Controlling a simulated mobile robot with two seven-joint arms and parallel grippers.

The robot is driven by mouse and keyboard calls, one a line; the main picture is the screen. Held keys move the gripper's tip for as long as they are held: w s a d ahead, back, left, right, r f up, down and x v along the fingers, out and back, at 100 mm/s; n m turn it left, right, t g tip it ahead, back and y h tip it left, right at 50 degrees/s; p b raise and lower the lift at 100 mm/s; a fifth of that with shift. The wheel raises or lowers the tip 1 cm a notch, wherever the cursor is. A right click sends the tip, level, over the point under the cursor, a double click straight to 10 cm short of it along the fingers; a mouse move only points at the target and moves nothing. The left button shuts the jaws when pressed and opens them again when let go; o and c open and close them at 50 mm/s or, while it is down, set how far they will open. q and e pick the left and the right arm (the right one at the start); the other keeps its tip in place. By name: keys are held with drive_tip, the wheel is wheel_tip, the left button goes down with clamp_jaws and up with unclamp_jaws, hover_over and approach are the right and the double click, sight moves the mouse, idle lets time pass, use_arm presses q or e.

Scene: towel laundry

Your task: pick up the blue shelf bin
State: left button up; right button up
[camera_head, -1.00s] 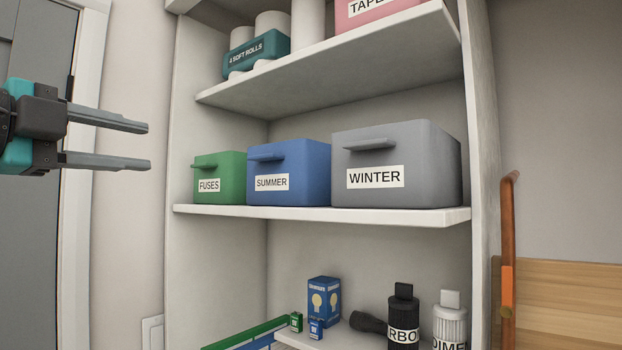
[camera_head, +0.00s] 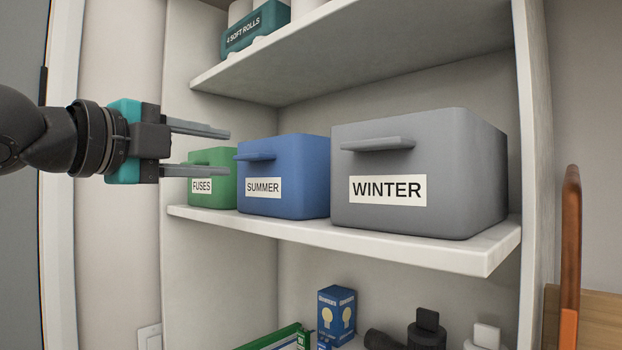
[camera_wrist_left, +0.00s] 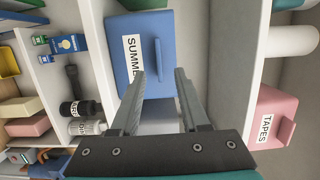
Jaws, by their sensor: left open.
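The blue shelf bin (camera_head: 300,175), labelled SUMMER with a handle ledge on its front, stands on the middle shelf between a green bin and a grey bin. My left gripper (camera_head: 228,153) is open and empty, in front of the green bin and left of the blue bin's handle. In the left wrist view the blue bin (camera_wrist_left: 138,78) lies ahead beyond the open fingers (camera_wrist_left: 159,75), its handle between their lines, with a gap left. My right gripper is not in view.
The green FUSES bin (camera_head: 216,194) and grey WINTER bin (camera_head: 440,150) flank the blue bin. The upper shelf (camera_head: 370,55) overhangs them. The shelf unit's right side wall (camera_head: 530,120) stands beyond the grey bin. A blue bulb box (camera_head: 337,310) and bottles sit below.

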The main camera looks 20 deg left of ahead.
sight(245, 156)
use_arm(q)
drive_tip(key=shift+w+d, duration=0.1)
drive_tip(key=shift+w, duration=0.45)
drive_tip(key=shift+w+d, duration=0.1)
drive_tip(key=shift+w, duration=0.25)
drive_tip(key=w, duration=0.1)
drive_tip(key=w+p, duration=0.1)
drive_tip(key=w, duration=0.2)
drive_tip(key=shift+w+d+p, duration=0.2)
drive_tip(key=shift+d+p, duration=0.1)
drive_tip(key=shift+p, duration=0.1)
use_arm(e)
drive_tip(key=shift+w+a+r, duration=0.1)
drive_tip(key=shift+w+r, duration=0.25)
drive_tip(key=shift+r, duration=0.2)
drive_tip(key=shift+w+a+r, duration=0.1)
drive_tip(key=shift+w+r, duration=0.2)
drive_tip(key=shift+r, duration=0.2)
use_arm(q)
clamp_jaws()
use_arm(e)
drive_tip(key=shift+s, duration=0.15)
